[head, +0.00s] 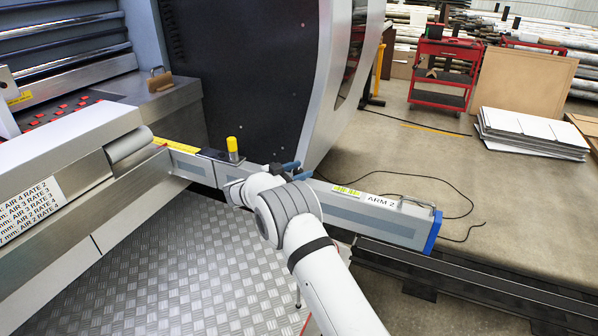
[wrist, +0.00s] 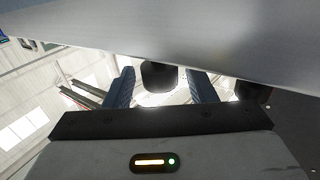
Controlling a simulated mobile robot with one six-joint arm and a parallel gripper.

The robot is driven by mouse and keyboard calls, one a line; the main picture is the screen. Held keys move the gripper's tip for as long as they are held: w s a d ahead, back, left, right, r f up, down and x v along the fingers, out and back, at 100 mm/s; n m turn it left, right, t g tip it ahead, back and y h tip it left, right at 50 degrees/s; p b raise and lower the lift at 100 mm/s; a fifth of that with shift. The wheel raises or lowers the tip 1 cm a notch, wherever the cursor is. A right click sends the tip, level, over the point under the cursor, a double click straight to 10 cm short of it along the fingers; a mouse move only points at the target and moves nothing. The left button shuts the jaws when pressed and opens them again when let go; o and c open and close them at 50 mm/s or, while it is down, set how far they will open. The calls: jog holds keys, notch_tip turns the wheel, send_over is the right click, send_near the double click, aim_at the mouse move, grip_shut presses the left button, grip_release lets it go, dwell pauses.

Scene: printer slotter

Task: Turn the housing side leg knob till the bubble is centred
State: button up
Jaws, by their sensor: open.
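My gripper (head: 292,171) is at the grey beam labelled ARM 2 (head: 345,205) in the head view. In the wrist view my gripper (wrist: 160,80) is open, with one blue finger on each side of a dark round knob (wrist: 158,74). The knob hangs below the pale underside of the beam (wrist: 240,40). I cannot tell whether the fingers touch it, or whether it is the housing side one. A second dark knob-like part (wrist: 250,92) shows further right. No bubble can be made out in either view.
A yellow-capped post (head: 232,146) stands on the beam near its left end. The dark machine housing (head: 245,70) rises behind. A metal tread floor (head: 190,255) lies below left. A red cart (head: 445,75) and stacked white panels (head: 533,130) stand far right.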

jog(key=v, duration=0.8)
